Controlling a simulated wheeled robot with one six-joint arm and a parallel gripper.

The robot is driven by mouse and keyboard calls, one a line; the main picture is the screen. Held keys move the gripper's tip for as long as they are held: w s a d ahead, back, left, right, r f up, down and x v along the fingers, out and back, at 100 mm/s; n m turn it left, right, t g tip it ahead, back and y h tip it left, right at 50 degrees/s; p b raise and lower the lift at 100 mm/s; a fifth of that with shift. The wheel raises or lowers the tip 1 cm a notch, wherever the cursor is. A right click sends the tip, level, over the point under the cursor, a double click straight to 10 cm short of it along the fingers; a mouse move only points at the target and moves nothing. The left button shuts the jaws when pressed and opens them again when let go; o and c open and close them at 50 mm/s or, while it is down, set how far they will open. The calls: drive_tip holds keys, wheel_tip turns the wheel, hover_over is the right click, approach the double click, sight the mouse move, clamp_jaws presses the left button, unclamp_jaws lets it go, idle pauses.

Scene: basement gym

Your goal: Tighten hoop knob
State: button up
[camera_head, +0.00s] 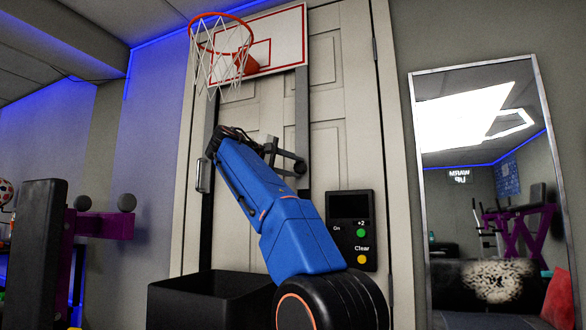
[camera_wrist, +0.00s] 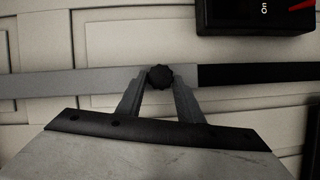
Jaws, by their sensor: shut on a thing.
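The hoop knob (camera_wrist: 160,77) is a small black ridged knob on the hoop's post (camera_wrist: 72,82), seen in the wrist view. My gripper (camera_wrist: 158,88) has a finger on each side of the knob and is shut on it. In the head view my gripper (camera_head: 292,166) reaches the post below the backboard, and the knob itself cannot be made out clearly there. The basketball hoop (camera_head: 222,34) has a red rim, a white net and a white backboard (camera_head: 285,40) with red lines. It hangs in front of a pale panelled door.
A black scoreboard panel (camera_head: 350,230) with green and yellow buttons is at the right of the door. A black bin (camera_head: 180,300) stands below. A tall mirror (camera_head: 440,210) leans at the right. Purple and black gym equipment (camera_head: 95,224) is at the left.

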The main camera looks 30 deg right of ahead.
drive_tip(key=shift+m, duration=0.5)
drive_tip(key=o, duration=1.1)
drive_tip(key=shift+c, duration=0.2)
drive_tip(key=r+v, duration=0.1)
drive_tip(key=v, duration=1.6)
drive_tip(key=shift+a, duration=0.15)
drive_tip(key=shift+s+f, duration=0.1)
drive_tip(key=shift+s, duration=0.05)
